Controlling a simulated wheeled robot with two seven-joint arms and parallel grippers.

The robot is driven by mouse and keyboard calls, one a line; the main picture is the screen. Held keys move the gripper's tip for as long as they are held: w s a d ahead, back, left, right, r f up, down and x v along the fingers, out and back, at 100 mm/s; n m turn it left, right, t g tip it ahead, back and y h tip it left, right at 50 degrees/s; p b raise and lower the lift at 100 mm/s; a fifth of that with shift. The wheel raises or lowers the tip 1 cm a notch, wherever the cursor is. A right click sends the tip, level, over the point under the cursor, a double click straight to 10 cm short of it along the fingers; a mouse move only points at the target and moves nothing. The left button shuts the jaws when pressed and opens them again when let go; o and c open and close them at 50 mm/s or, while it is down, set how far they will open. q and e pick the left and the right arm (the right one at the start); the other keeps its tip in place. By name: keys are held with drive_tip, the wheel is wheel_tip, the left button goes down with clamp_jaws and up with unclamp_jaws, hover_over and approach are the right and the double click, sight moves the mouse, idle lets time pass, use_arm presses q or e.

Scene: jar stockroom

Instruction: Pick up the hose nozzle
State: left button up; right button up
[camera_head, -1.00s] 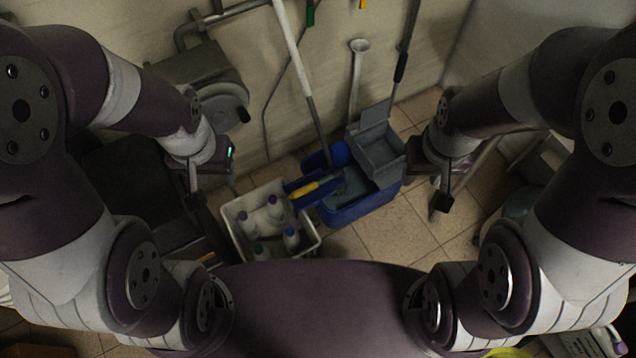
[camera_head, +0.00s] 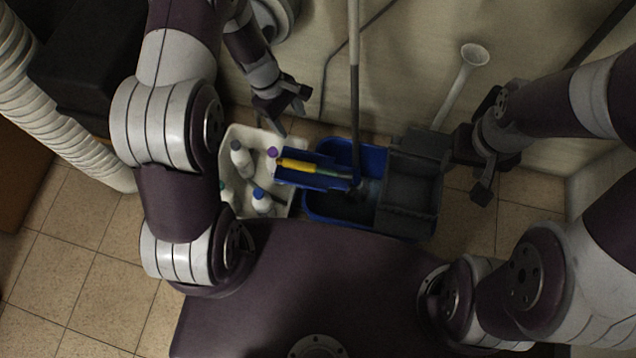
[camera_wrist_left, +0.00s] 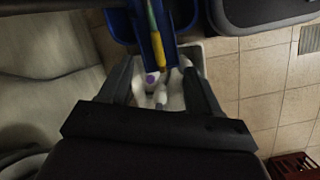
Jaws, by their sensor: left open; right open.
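A long yellow-and-green thing, which looks like the hose nozzle (camera_head: 300,166), lies in a narrow blue tray on the bucket's left side. Its yellow end points left, and it also shows in the left wrist view (camera_wrist_left: 157,50), top centre. My left gripper (camera_head: 288,112) is open and empty, above and behind the tray's left end. In the left wrist view its fingers (camera_wrist_left: 157,85) stand apart with the yellow end beyond them. My right gripper (camera_head: 474,172) is open and empty, right of the bucket's grey wringer.
A white crate (camera_head: 228,150) with several bottles stands left of the blue bucket (camera_head: 345,216). A grey wringer (camera_head: 412,190) sits on the bucket. A mop handle (camera_head: 354,80) rises from it. A white funnel-topped pipe (camera_head: 462,80) stands behind. Tiled floor is clear at left.

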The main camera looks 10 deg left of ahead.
use_arm(q)
wheel_tip(320, 180, down, 16)
drive_tip(key=w+n+h+b, duration=0.1)
drive_tip(key=n+b, duration=0.4)
drive_tip(key=b, duration=0.1)
hover_over(313, 166)
drive_tip(key=a, duration=0.3)
wheel_tip(313, 166, down, 5)
drive_tip(key=shift+d+f, duration=0.1)
drive_tip(key=shift+d+f+b, duration=0.3)
drive_tip(key=shift+f+b, duration=0.15)
drive_tip(key=shift+f, duration=0.15)
drive_tip(key=b+x, duration=0.2)
drive_tip(key=x, duration=0.2)
drive_tip(key=shift+f, duration=0.15)
drive_tip(key=shift+d+f, duration=0.2)
drive_tip(key=shift+f, duration=0.1)
drive_tip(key=shift+r, duration=0.15)
use_arm(e)
wheel_tip(313, 166, down, 13)
drive_tip(key=shift+s+r, duration=0.2)
drive_tip(key=shift+s, duration=0.05)
use_arm(q)
clamp_jaws()
use_arm(e)
drive_tip(key=shift+a, duration=0.1)
